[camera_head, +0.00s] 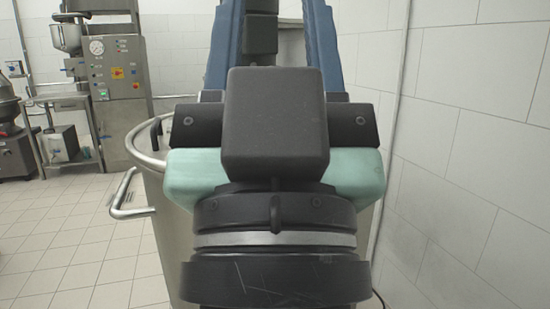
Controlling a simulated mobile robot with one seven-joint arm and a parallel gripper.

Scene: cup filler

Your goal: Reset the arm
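My arm (275,135) fills the middle of the picture, seen close up. It shows a dark box-shaped housing, pale green side parts and a black ringed joint with a silver band. Two blue bars rise from behind the housing and run out of the top of the picture. I cannot tell whether they belong to my gripper. No fingertips show clearly, and no held thing can be made out.
A large steel vat (165,215) with a side handle (128,193) stands close behind my arm. A white tiled wall (470,150) is near on the right. A steel machine (117,80) and a table (65,97) stand back left. The tiled floor (65,240) at left is clear.

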